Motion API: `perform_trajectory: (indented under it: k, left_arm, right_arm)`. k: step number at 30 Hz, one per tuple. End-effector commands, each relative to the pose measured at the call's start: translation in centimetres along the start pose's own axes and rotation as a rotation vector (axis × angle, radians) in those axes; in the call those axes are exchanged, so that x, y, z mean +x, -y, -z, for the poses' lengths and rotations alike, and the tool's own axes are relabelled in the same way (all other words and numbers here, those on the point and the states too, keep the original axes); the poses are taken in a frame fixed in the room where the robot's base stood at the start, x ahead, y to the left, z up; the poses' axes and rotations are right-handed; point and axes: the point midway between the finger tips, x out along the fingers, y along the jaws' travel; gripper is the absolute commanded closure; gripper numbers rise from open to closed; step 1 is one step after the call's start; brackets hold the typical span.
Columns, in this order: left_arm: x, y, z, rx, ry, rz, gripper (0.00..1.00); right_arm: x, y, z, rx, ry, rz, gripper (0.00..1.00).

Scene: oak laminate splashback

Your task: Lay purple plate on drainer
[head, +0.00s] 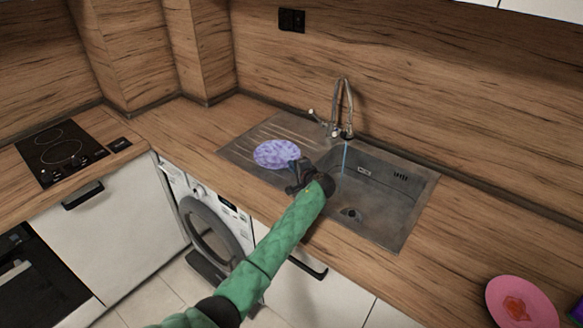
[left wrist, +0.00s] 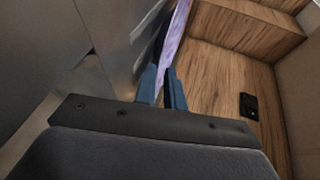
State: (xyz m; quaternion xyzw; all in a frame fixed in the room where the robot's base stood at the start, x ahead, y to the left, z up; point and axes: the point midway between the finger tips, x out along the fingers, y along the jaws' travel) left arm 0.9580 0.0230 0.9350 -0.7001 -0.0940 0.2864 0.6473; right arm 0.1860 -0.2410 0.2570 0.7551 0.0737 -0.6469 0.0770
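The purple plate (head: 277,153) has a mottled lilac surface and is over the ribbed drainer (head: 240,148), left of the sink bowl. I cannot tell whether its underside touches the drainer. My left gripper (head: 295,172) is at the plate's near right edge. In the left wrist view, the blue fingertips (left wrist: 162,88) are close together with the plate (left wrist: 175,38) edge-on between them, so the gripper appears shut on its rim. My right gripper is in neither view.
The sink bowl (head: 375,190) is right of the drainer, with the tap (head: 345,110) behind it and water running. A pink plate (head: 520,302) with a red stain lies on the counter at lower right, beside a partly visible purple object (head: 577,311). The hob (head: 60,152) is at left.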

Motion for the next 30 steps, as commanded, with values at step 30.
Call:
perform_trajectory:
  k: [30]
  left_arm:
    - [-10.5,-0.1,-0.1,-0.001,0.0,0.0,0.89]
  right_arm:
    - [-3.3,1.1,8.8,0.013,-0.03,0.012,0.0]
